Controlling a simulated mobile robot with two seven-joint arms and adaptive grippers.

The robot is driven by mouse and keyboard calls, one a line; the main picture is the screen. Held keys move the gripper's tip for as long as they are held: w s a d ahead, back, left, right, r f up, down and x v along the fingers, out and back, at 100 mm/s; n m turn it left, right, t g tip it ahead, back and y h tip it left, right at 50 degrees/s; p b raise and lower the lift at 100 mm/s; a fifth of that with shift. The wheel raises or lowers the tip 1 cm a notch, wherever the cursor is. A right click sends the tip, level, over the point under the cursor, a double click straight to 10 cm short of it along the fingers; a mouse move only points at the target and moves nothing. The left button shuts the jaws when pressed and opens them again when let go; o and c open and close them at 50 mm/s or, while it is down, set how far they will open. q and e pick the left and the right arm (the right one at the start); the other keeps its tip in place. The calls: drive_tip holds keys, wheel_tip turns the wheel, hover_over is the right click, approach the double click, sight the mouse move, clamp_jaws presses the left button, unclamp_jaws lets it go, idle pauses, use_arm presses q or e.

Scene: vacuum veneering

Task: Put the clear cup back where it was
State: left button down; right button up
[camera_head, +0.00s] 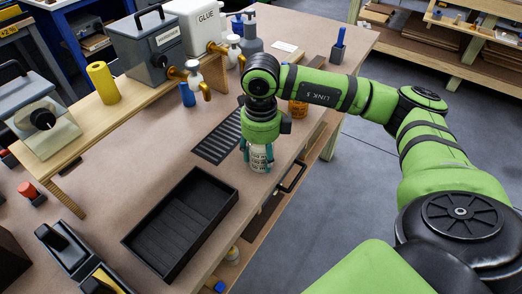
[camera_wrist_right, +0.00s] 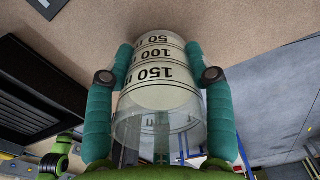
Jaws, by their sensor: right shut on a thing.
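The clear cup (camera_head: 259,160) has printed volume marks and is near the table's front edge, beside the drawer handle. My right gripper (camera_head: 258,153) is shut on it, pointing down from above. In the right wrist view, the cup (camera_wrist_right: 160,85) sits between the two teal fingers (camera_wrist_right: 162,80), and its marks read upside down. Pale contents show behind the marks. I cannot tell whether the cup's base touches the table. My left gripper is not in view.
A black slatted mat (camera_head: 217,138) lies just left of the cup. An empty black tray (camera_head: 178,228) is nearer the front. A wooden shelf (camera_head: 130,105) with machines and a yellow roll (camera_head: 103,83) stands behind. An orange jar (camera_head: 297,108) is behind the gripper.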

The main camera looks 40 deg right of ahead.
drive_tip(key=shift+f, duration=0.1)
drive_tip(key=shift+f+b, duration=0.15)
drive_tip(key=shift+b, duration=0.15)
drive_tip(key=o, duration=1.3)
drive_tip(key=shift+c, duration=0.2)
drive_tip(key=shift+r, duration=0.2)
wheel_tip(320, 180, up, 12)
drive_tip(key=shift+b, duration=0.4)
